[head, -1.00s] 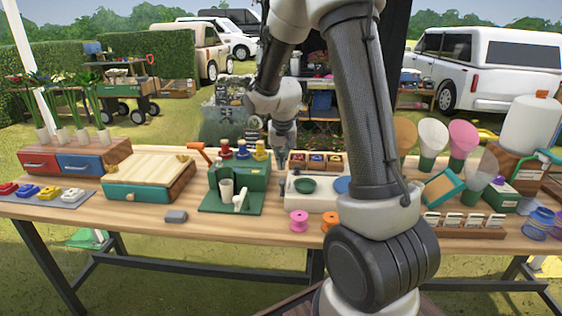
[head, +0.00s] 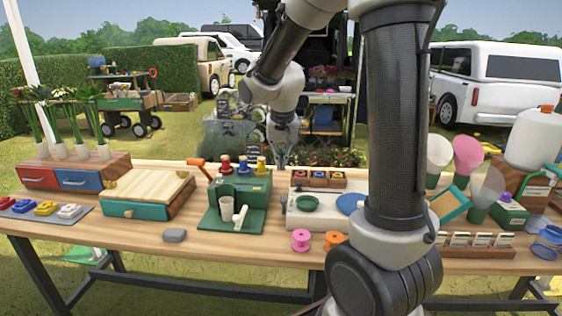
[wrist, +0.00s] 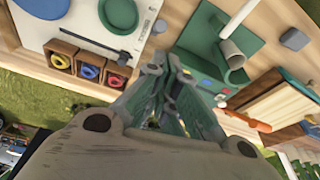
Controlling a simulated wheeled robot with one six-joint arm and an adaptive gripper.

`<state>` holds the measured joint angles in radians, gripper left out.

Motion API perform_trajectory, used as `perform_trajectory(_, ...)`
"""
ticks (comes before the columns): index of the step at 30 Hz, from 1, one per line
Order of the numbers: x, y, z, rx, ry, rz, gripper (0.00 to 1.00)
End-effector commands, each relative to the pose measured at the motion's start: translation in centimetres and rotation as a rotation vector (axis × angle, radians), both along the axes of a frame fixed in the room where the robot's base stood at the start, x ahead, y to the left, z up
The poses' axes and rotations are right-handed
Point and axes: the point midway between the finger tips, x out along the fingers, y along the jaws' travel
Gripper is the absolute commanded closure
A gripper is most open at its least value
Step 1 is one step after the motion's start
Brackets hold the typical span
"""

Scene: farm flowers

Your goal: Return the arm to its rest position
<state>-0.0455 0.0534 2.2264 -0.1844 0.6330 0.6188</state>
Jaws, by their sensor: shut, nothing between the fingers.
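My gripper (head: 281,160) is shut and empty. In the head view it hangs at the table's far edge, above and between the green station (head: 240,195) and the white board (head: 325,220). In the wrist view its closed fingers (wrist: 160,75) point down toward the table, with nothing between them. My arm rises in front of the table and hides part of its right side.
The wooden table (head: 130,245) carries a teal-drawer box (head: 145,195), red and blue drawers (head: 60,180), a grey block (head: 174,235), pink (head: 300,240) and orange spools, and bouquet cones (head: 468,155) at right. The air above the left half is clear.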

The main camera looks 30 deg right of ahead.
Motion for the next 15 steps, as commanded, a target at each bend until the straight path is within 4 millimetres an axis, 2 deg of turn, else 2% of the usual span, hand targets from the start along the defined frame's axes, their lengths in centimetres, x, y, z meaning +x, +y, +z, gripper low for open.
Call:
perform_trajectory(11,0.04,-0.02,-0.03,0.000,0.000,0.000,1.00)
perform_trajectory(15,-0.33,-0.07,-0.13,-0.014,0.020,0.053,1.00)
